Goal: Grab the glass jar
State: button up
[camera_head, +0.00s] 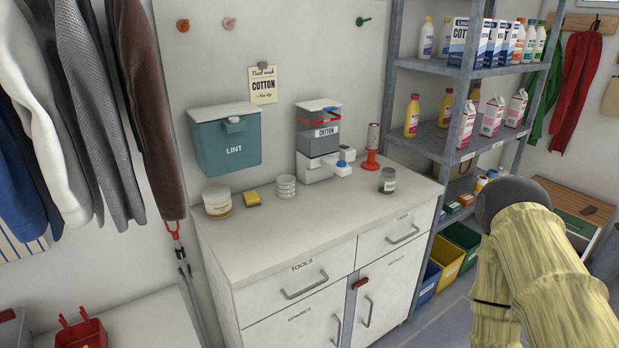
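A small glass jar (387,183) with a pale label stands upright on the right part of the white cabinet's countertop (320,222), near its back right corner. Its greenish-grey glass looks dark. My arm, in a pale yellow cover with a dark rounded joint, shows at the right edge, well apart from the jar. My gripper is not visible in this view, so its opening and contents cannot be seen.
Stacked white lids (287,187), a yellow sponge (252,199) and a tub (217,204) stand to the left. A metal shelf (430,140) rises at right. The counter's front is clear.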

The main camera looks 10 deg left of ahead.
aim_at(387, 181)
jog(key=u, duration=0.15)
jog(key=i, duration=0.9)
jog(key=u, duration=0.05)
